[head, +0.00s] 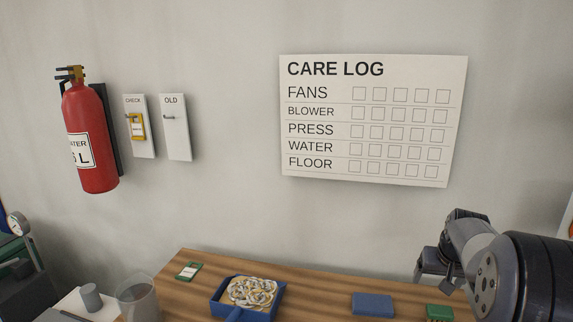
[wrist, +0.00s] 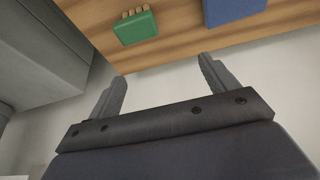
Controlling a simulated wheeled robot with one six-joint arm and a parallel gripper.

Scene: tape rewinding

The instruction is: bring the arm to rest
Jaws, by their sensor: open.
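My gripper (head: 437,266) is raised at the right of the head view, over the right part of the wooden table (head: 330,291). In the wrist view its two fingers (wrist: 160,82) stand wide apart with nothing between them. Beyond the fingers the wrist view shows the table edge, a green block-like item (wrist: 136,28) with small tan pegs or tips, and part of a blue item (wrist: 232,10). The arm behind the gripper covers the right end of the table in the head view.
A fire extinguisher (head: 90,135), hook boards and care log (head: 373,120) hang on the wall.

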